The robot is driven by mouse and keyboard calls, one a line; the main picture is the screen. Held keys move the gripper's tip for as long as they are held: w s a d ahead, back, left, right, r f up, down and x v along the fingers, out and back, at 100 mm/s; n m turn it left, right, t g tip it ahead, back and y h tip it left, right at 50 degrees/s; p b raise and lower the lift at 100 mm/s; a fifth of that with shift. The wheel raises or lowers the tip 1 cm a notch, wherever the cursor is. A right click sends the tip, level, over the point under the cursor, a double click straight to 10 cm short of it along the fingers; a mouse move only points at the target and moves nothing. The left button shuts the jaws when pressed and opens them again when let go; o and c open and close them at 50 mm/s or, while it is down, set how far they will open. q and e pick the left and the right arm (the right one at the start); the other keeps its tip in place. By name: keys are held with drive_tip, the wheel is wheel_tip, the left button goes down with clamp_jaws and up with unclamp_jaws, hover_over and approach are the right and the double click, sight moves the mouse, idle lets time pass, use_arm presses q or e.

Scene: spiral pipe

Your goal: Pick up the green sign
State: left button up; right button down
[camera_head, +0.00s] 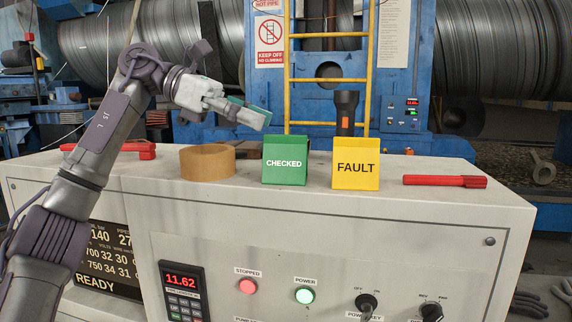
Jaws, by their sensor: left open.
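The green sign (285,161), a folded sign reading CHECKED, stands upright on top of the pale machine cabinet (230,215), near the middle of the view. My left gripper (258,115) is above and slightly left of the sign, apart from it in the picture. It is open, with a teal pad showing along its fingers, and I see nothing held in it. The gap between its fingers is hard to see from this side. My right gripper is not in view.
A yellow FAULT sign (356,169) stands just right of the green sign, with a black flashlight (346,108) upright behind it. A brown tape roll (207,162) is to the left. Red tools lie at the left (118,150) and right (444,181). A yellow ladder (288,75) rises behind.

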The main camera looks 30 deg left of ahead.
sight(285, 136)
use_arm(q)
drive_tip(key=x, duration=0.6)
drive_tip(key=shift+f, duration=0.5)
drive_tip(key=shift+a, duration=0.1)
drive_tip(key=shift+c, duration=0.4)
clamp_jaws()
